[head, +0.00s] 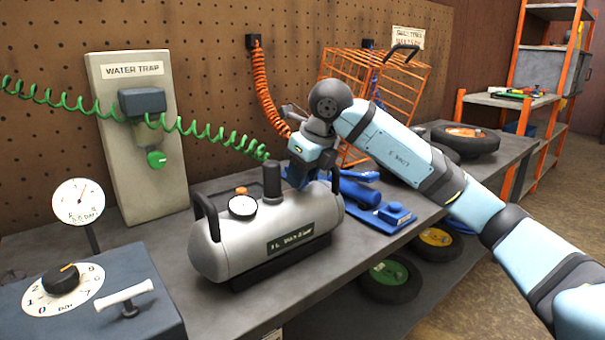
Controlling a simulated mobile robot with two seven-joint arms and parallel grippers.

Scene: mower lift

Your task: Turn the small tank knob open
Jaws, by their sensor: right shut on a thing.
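The small grey tank (215,257) lies on its side on the bench. It has a round gauge (242,207), an orange cap (241,190), a dark upright post (271,182) and a dark handle at each end. My right gripper (298,176) reaches down from the right onto the top of the tank's right half, just right of the post. It is shut on what appears to be the small tank knob, which the gripper and wrist mostly hide. I cannot see how far the knob is turned. My left gripper is not in view.
A regulator box (120,300) stands front left. A blue jack (372,198), an orange wire cage (400,85) and wheels (466,138) stand to the right.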

